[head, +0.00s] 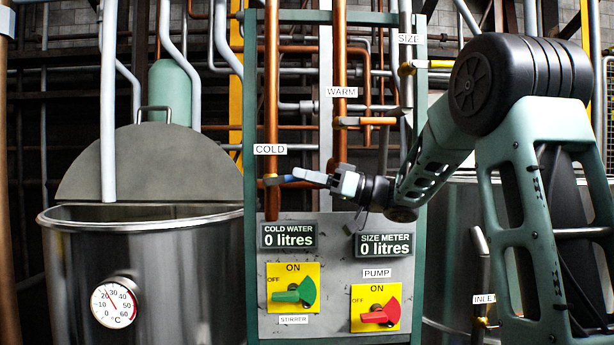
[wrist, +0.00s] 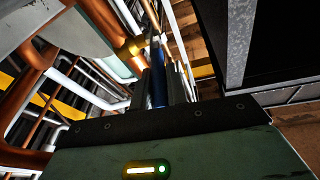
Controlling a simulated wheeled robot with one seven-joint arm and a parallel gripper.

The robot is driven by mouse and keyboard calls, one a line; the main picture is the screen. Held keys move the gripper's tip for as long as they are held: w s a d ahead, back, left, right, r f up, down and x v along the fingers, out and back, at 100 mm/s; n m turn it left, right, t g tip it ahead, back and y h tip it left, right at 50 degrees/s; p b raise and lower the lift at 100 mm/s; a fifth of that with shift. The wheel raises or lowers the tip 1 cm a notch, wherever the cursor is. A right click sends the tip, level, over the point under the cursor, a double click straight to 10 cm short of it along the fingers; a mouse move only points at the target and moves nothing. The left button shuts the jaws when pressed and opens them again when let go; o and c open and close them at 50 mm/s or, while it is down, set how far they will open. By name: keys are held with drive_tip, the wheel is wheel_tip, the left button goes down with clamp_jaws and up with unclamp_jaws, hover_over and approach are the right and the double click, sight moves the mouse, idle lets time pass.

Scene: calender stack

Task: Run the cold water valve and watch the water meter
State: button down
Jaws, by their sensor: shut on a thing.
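The cold water valve has a blue lever (head: 303,175) on the copper pipe under the COLD label (head: 270,149). The lever points right, about level, across the upright pipe. My gripper (head: 331,180) comes from the right and is shut on the lever's free end. In the wrist view the blue lever (wrist: 158,88) stands between my fingers, with a brass valve body (wrist: 131,48) beyond it. The cold water meter (head: 289,236) below reads 0 litres.
The size meter (head: 383,245) also reads 0 litres. Below are the green stirrer switch (head: 294,291) and red pump switch (head: 377,313). A warm valve lever (head: 365,121) sits above my gripper. A steel vat (head: 170,265) with its half lid raised stands left; its thermometer (head: 114,304) faces front.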

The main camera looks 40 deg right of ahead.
drive_tip(key=c, duration=1.4)
unclamp_jaws()
drive_tip(key=shift+s+d+f+b, duration=0.25)
drive_tip(key=shift+s+d+b, duration=0.05)
drive_tip(key=shift+d, duration=0.1)
drive_tip(key=shift+b+v, duration=2.9)
drive_tip(key=shift+v, duration=5.3)
drive_tip(key=shift+r, duration=0.1)
